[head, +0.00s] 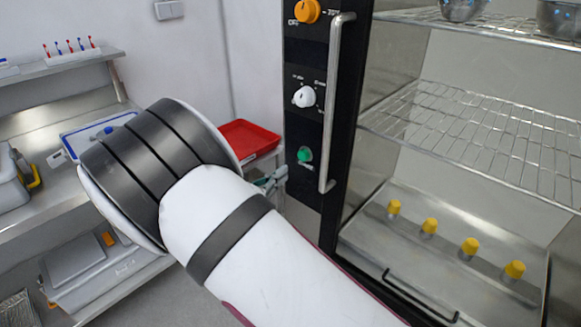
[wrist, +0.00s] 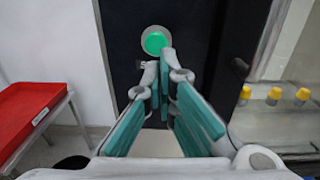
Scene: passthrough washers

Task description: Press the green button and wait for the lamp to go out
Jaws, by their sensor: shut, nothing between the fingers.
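The green button (head: 305,154) sits low on the black control panel, left of the long door handle. In the wrist view the green button (wrist: 155,40) is bright green inside a pale ring. My gripper (wrist: 162,78) is shut and empty, its fingertips pointing at the panel just below the button in that view. In the head view my gripper (head: 277,178) is mostly hidden behind my arm; its tips show a little left of and below the button, with a small gap in the picture. I cannot make out a separate lamp.
Above the button are a white knob (head: 304,97) and an orange knob (head: 307,11). The vertical handle (head: 335,105) stands out close to the button's right. A red tray (head: 248,139) is at the left. Several yellow-capped vials (head: 470,246) stand inside the cabinet.

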